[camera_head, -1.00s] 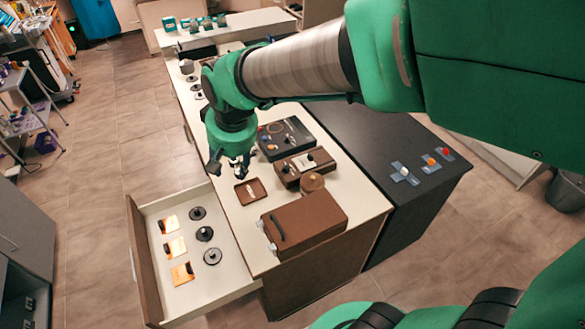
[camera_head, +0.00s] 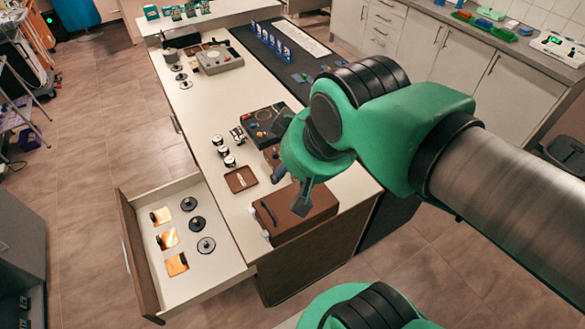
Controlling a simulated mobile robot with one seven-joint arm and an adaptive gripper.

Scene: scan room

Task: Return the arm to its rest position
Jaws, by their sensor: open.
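My green arm comes in from the right and bends over the near right end of the white-topped counter (camera_head: 205,110). My gripper (camera_head: 290,188) points down above the counter, near the brown case (camera_head: 300,215). Its jaws are open and I see nothing held between them.
An open drawer (camera_head: 128,235) juts out left with orange-lit pieces and black discs. A small brown tray (camera_head: 241,179), white-topped jars (camera_head: 224,152) and a dark tray (camera_head: 267,125) stand on the counter. Free floor (camera_head: 90,140) lies left.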

